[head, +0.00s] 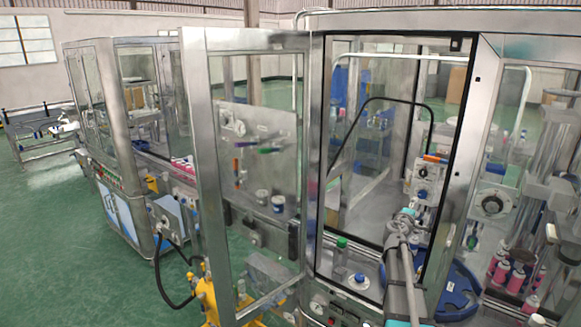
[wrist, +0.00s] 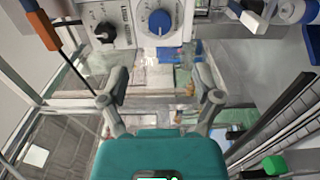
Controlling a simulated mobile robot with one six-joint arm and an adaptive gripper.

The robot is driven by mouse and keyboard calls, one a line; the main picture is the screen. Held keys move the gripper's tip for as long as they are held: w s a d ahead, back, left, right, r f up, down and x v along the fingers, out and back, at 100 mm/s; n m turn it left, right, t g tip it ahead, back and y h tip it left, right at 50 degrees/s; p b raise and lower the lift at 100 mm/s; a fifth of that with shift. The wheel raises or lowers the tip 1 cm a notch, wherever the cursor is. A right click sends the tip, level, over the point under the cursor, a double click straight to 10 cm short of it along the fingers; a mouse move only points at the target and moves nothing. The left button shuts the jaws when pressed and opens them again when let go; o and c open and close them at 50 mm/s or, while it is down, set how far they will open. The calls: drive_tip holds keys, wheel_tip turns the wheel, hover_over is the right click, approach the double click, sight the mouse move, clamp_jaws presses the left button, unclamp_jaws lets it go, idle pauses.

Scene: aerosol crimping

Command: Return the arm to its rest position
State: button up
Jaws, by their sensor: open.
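My arm (head: 400,268) reaches from the bottom of the head view up into the machine's open doorway. My gripper is at its far end, small and hard to make out in that view. In the wrist view my gripper (wrist: 162,95) shows its two grey fingers wide apart, with nothing between them. Beyond the fingers is a control panel (wrist: 127,20) with a black knob (wrist: 104,32) and a blue knob (wrist: 160,22). The panel also shows in the head view (head: 425,178), beyond the arm's end.
The glazed door (head: 250,180) stands open left of my arm. A metal door post (head: 465,150) stands close on the right. A green-capped bottle (head: 341,255) stands inside the doorway. A blue ring-shaped part (head: 455,290) is right of my arm, with pink cans (head: 515,278) farther right.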

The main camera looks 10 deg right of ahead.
drive_tip(key=s+a+f+m+g+y+b, duration=0.35)
drive_tip(key=s+a+f, duration=0.25)
drive_tip(key=a+f, duration=0.5)
drive_tip(key=s+a+f+m+g+y+b, duration=0.3)
drive_tip(key=s+a+f+m+g, duration=0.15)
drive_tip(key=a+f, duration=0.65)
drive_tip(key=s+a+f+g+y+b, duration=0.1)
drive_tip(key=s+a+f+y, duration=0.1)
drive_tip(key=s+a, duration=0.2)
drive_tip(key=s+a+f+g+y+b, duration=0.1)
drive_tip(key=s+a+f+y, duration=0.1)
drive_tip(key=a, duration=0.8)
drive_tip(key=s+a+f+g+y+b, duration=0.1)
drive_tip(key=s+a+f+y, duration=0.1)
drive_tip(key=s+a, duration=0.4)
drive_tip(key=shift+s+a+g+y, duration=0.3)
drive_tip(key=shift+a+y, duration=0.35)
drive_tip(key=shift+a, duration=0.15)
drive_tip(key=shift+w, duration=0.1)
